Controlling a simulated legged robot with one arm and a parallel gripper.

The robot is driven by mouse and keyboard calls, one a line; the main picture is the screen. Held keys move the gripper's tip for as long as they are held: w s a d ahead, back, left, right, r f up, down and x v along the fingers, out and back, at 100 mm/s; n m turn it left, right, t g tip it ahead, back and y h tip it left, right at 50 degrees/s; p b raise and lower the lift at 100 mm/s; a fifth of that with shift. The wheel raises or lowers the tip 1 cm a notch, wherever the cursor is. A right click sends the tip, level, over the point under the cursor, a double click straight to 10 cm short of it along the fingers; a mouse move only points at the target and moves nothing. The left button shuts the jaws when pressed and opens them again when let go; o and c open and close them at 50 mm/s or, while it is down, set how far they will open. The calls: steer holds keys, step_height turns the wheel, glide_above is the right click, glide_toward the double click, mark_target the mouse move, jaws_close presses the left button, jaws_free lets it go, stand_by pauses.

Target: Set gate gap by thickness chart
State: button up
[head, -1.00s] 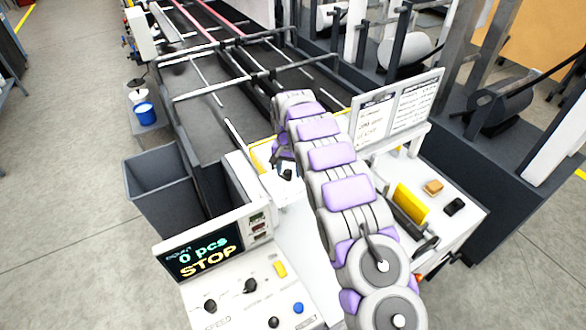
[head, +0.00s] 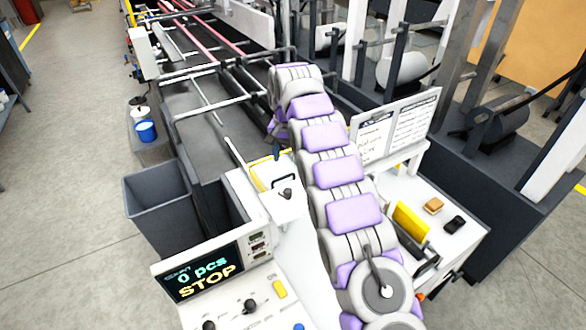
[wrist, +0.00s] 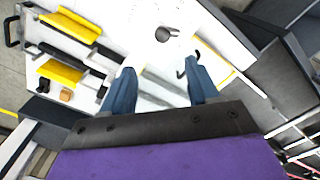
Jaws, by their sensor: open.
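The thickness chart is likely one of the two printed sheets on a white board (head: 395,128) at the right; its small text is not readable. A white plate with a dark knob (head: 286,194) stands left of my arm, beside a yellow-edged part and a dark handle (head: 285,179). I cannot tell which part is the gate. The knob also shows at the top of the wrist view (wrist: 165,34). My gripper (wrist: 160,67) is open and empty above white surfaces, its right finger near a dark hook-shaped part. In the head view my arm mostly hides the gripper.
A control panel screen (head: 205,277) reads "0 pcs STOP". A blue cup (head: 145,131) sits further back. A yellow block (head: 411,221), a small tan block (head: 433,205) and a black item (head: 454,225) lie on the right table.

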step_height(320, 180, up, 3)
steer(key=shift+f, duration=0.1)
steer(key=shift+s+d, duration=0.1)
stand_by(0.4)
